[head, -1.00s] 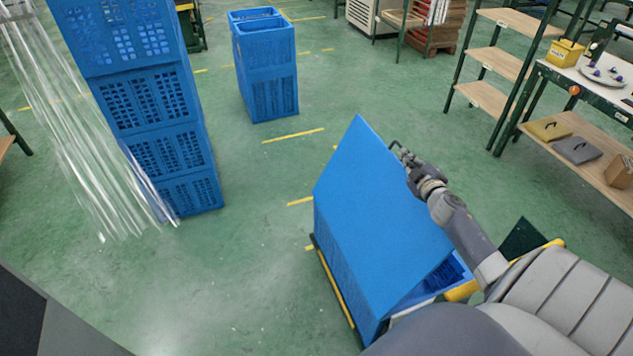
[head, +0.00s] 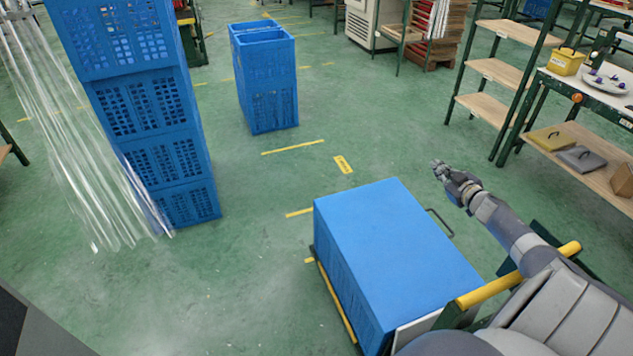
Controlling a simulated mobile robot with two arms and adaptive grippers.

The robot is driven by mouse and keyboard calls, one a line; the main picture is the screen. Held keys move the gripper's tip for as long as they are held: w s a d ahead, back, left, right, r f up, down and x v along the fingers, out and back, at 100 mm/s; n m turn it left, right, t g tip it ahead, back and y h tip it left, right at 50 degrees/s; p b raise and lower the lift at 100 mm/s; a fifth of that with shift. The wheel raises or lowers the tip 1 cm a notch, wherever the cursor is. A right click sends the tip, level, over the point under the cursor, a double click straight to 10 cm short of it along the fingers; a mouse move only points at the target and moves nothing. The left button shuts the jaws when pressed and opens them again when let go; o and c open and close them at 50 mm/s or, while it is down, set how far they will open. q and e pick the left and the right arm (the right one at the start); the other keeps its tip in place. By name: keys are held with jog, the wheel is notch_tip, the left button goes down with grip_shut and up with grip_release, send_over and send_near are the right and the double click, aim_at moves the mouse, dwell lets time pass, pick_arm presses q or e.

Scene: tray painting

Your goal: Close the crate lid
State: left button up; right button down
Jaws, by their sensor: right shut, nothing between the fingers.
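The blue crate (head: 343,285) stands low in the middle right of the head view, on a cart with yellow bars. Its flat blue lid (head: 400,245) now lies level over the top and hides the inside. A dark wire handle sticks out at the crate's right side. My right gripper (head: 437,170) is beyond and to the right of the lid, apart from it, shut and empty. My left gripper is not in view.
A stack of blue crates (head: 150,105) stands at the left beside clear hanging strips (head: 75,140). A wooden shelf rack (head: 497,70) and a workbench (head: 580,80) are at the right. Green floor between them is free.

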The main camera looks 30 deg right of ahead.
dwell(0.8)
jog(key=s+r+p, duration=0.5)
jog(key=s+r, duration=0.1)
jog(key=s, duration=0.3)
jog(key=shift+s+a+r+p, duration=0.15)
jog(key=shift+s+a+p, duration=0.25)
jog(key=shift+a, duration=0.05)
